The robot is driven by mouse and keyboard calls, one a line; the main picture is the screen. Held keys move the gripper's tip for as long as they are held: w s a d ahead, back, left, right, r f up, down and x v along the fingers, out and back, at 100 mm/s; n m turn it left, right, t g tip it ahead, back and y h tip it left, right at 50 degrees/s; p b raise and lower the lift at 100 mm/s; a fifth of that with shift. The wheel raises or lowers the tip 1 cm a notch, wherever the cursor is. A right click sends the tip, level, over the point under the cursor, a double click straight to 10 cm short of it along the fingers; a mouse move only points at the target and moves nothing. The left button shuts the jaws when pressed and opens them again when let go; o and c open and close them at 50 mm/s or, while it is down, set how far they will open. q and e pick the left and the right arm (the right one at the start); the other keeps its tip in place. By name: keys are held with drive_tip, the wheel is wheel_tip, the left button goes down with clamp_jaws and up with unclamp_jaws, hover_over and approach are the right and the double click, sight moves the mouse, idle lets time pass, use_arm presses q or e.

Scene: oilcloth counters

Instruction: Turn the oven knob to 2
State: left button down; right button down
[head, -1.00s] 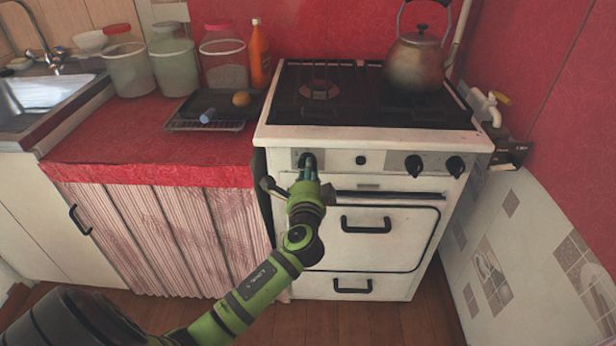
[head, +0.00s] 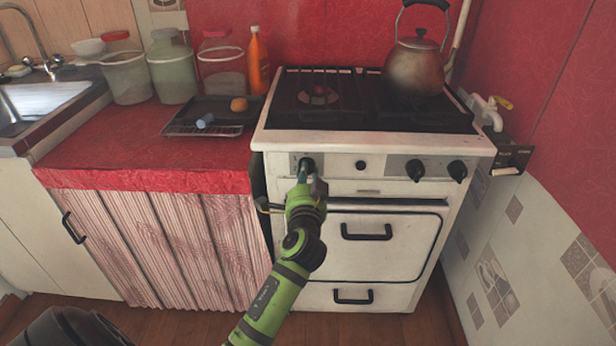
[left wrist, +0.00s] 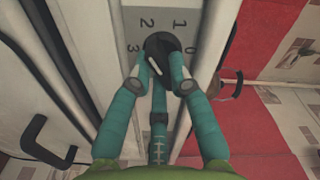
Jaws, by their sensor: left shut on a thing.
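The oven knob (head: 306,163) is the black one at the left end of the white stove's front panel. In the left wrist view the round black knob (left wrist: 160,43) sits on a grey plate (left wrist: 168,12) with the digits 0, 1, 2 and 3 around it. A short white line shows near the fingers, but I cannot tell which digit the knob points to. My left gripper (head: 307,176) is shut on this knob, and its teal fingers (left wrist: 160,75) close around it. They hide part of the knob. My right gripper is not in view.
Two more black knobs (head: 436,170) sit to the right on the panel. The oven door handle (head: 366,232) is below. A kettle (head: 416,66) stands on the stove top. A red counter (head: 150,150) with a dark tray (head: 215,113) and jars lies to the left.

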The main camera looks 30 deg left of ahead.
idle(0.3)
use_arm(q)
drive_tip(key=c, duration=1.1)
unclamp_jaws()
drive_tip(key=shift+c, duration=0.2)
drive_tip(key=v, duration=1.2)
